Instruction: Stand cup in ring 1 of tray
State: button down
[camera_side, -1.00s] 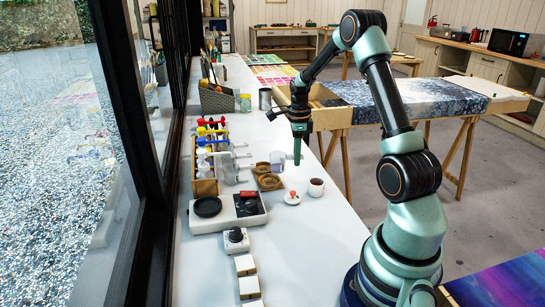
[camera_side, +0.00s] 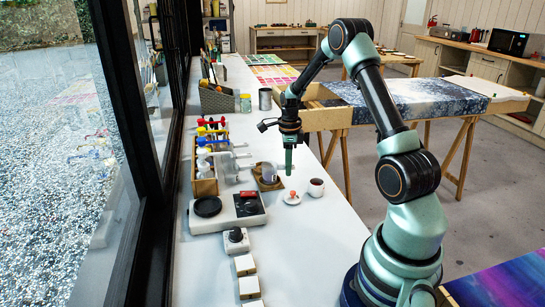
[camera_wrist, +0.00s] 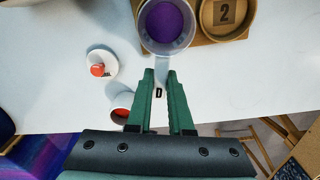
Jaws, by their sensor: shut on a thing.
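My gripper (camera_wrist: 160,72) is shut on the cup at its near side; the hold looks to be on the handle, which the fingers mostly hide. The clear cup with purple inside (camera_wrist: 167,25) is upright at the top of the wrist view. The brown tray (camera_wrist: 206,40) has a ring marked 2 (camera_wrist: 235,32), which is empty, to the right of the cup. The cup covers the tray's other ring place. In the side view the cup (camera_side: 269,172) is over the tray (camera_side: 259,182), left of my gripper (camera_side: 289,174). I cannot tell whether it touches the tray.
A white dish with a red knob (camera_wrist: 99,66) and a cup of red-brown liquid (camera_wrist: 121,112) stand close by on the near side. A rack of coloured-topped bottles (camera_side: 206,160) and a scale-like burner unit (camera_side: 228,211) stand to the left.

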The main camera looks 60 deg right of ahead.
jog(key=shift+f, duration=0.35)
dwell(0.5)
jog(key=c, duration=0.7)
grip_release()
jog(key=shift+c, duration=0.2)
jog(key=shift+r, duration=0.1)
notch_tip(320, 180, up, 12)
